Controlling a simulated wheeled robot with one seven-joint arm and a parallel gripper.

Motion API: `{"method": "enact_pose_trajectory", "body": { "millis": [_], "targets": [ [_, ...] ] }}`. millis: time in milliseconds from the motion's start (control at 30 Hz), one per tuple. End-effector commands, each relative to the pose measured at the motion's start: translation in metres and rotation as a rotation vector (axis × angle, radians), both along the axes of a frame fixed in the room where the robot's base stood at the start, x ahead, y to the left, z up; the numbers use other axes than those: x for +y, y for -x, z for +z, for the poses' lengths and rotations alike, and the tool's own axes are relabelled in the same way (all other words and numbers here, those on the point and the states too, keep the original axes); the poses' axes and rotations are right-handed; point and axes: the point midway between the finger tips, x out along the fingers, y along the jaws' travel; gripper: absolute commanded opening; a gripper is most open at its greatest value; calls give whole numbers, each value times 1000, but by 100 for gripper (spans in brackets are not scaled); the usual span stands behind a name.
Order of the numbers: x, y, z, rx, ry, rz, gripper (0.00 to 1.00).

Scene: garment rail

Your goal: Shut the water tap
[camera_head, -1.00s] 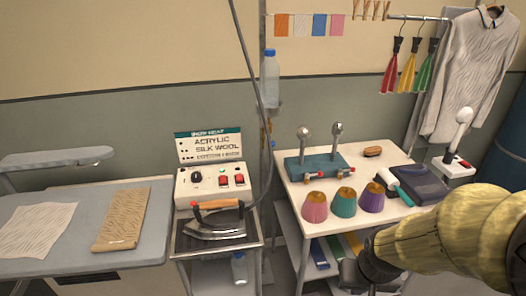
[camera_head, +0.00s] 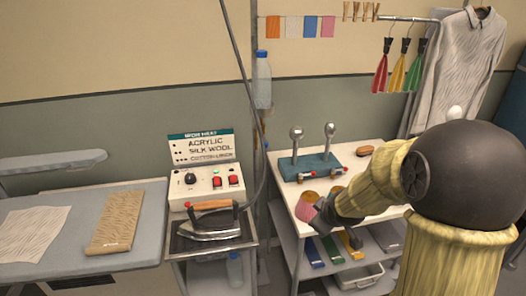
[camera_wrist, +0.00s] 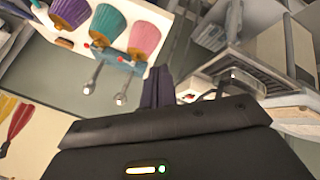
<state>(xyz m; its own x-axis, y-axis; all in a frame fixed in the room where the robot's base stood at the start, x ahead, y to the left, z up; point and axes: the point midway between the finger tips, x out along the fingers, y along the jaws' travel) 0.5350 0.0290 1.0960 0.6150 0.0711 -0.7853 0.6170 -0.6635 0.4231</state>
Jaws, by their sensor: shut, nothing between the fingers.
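I cannot tell for sure which fitting is the water tap. A clear bottle with a blue cap (camera_head: 263,80) hangs on the thin upright pole, and small fittings (camera_head: 264,142) show below it, too small to read as open or shut. A teal block (camera_head: 310,163) on the white table carries two ball-topped levers and two small red-ended fittings; it also shows in the wrist view (camera_wrist: 120,57). My gripper (camera_head: 318,218) is shut and empty, in front of the pink cone (camera_head: 307,204). Its dark fingers show together in the wrist view (camera_wrist: 157,88).
The iron (camera_head: 212,222) rests on the stand left of the table, below the control box (camera_head: 205,182). Pink, teal and purple cones stand in the wrist view, the purple one at its top left (camera_wrist: 70,12). An ironing board (camera_head: 65,240) lies left. My arm covers the table's right part.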

Motion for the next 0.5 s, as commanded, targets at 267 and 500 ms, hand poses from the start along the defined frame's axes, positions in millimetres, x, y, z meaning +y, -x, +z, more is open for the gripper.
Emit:
{"method": "enact_pose_trajectory", "body": {
  "millis": [267, 500],
  "targets": [
    [82, -142, 13, -550, 330, 715, 0],
    [139, -188, 24, -1021, 574, 1056, 0]
  ]
}}
